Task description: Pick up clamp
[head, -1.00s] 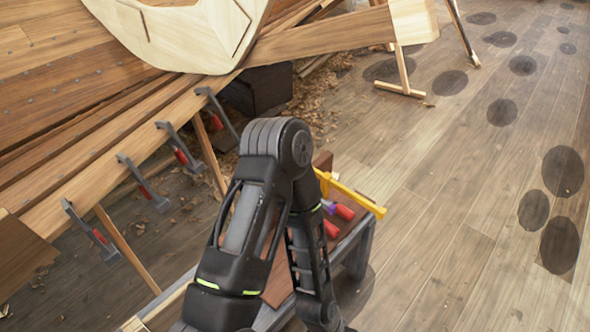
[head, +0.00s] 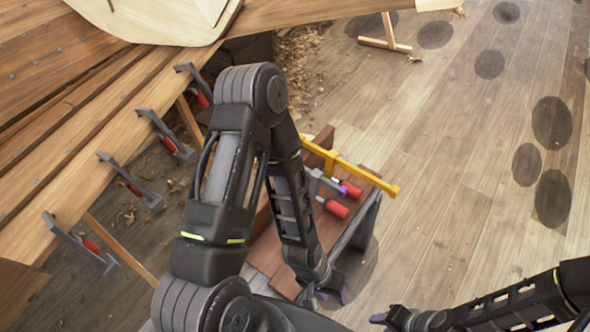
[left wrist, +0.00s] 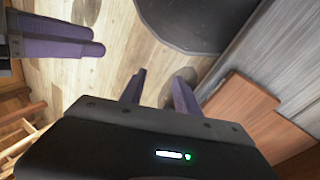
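Several dark grey clamps with red handles hang along the hull's plank edge in the head view, one at the front (head: 80,244), one behind it (head: 131,182) and one further back (head: 167,137). A yellow bar clamp (head: 375,178) lies on the low bench, beside red-handled tools (head: 336,208). My left gripper (head: 328,297) hangs low at the bench's near end, apart from every clamp. Its purple fingers stand apart and empty in the left wrist view (left wrist: 158,88). My right gripper (head: 384,319) is at the bottom; its fingers show in the left wrist view (left wrist: 62,38), their gap unclear.
The low bench (head: 363,228) carries brown boards (head: 266,254) beside my left forearm. The wooden hull (head: 60,75) fills the left, with a slanted prop (head: 120,249) under its plank. A wooden stand (head: 386,42) is at the back. The floor to the right is clear, with dark round patches.

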